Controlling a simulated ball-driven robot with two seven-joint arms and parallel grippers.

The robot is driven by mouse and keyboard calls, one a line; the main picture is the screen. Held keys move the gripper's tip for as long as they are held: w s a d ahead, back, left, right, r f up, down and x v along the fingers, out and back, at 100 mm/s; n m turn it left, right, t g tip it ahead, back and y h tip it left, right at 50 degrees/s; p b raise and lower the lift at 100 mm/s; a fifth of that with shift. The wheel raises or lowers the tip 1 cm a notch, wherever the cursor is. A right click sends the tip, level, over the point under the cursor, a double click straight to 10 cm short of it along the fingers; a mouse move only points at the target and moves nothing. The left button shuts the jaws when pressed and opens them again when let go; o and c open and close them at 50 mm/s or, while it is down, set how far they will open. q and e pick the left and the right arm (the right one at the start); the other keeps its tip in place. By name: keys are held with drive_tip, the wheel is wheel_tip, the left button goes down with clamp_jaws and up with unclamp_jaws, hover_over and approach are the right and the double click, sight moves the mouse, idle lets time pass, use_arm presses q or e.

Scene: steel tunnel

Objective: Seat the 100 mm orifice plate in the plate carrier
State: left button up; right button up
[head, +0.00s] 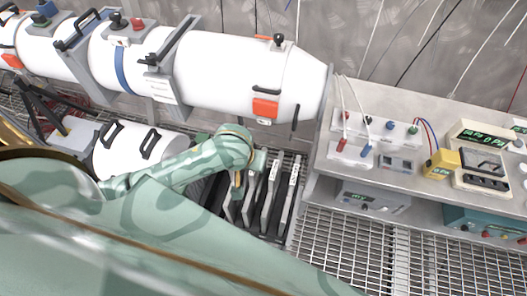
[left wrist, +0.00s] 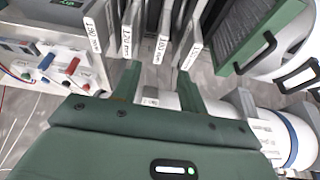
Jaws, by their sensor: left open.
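Several upright orifice plates stand side by side in a rack on the floor, with labelled white edges. The one marked 100 mm (left wrist: 162,48) shows in the left wrist view, between the one marked 120 mm (left wrist: 127,40) and another labelled plate (left wrist: 190,48). My left gripper (head: 238,188) is over the rack in the head view. In the left wrist view its two green fingers (left wrist: 157,75) are apart and empty, with the 100 mm plate ahead of the gap. I cannot tell for sure which part is the plate carrier. My right gripper is not in view.
A white tunnel (head: 220,75) with grey flange frames runs along the wall above the rack. A steel bench (head: 410,130) with instruments and a yellow box (head: 441,163) stands at right. A white cylinder (head: 130,150) lies left of the rack. Grating floor is clear at lower right.

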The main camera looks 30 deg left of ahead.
use_arm(q)
drive_tip(key=b, duration=0.4)
hover_over(253, 173)
wheel_tip(253, 173, down, 6)
drive_tip(key=shift+f, duration=0.2)
drive_tip(key=shift+b+x, duration=0.55)
drive_tip(key=shift+x, duration=0.65)
drive_tip(key=shift+w+f, duration=0.1)
drive_tip(key=shift+w, duration=0.15)
drive_tip(key=b+x, duration=0.1)
drive_tip(key=x, duration=0.1)
drive_tip(key=b+x, duration=0.1)
drive_tip(key=x, duration=0.2)
drive_tip(key=shift+s+a+f+b, duration=0.1)
drive_tip(key=shift+s+a+b, duration=0.05)
drive_tip(key=shift+a+b, duration=0.15)
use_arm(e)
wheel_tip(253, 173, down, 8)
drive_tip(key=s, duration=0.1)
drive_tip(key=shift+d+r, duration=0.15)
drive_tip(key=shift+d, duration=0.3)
use_arm(q)
clamp_jaws()
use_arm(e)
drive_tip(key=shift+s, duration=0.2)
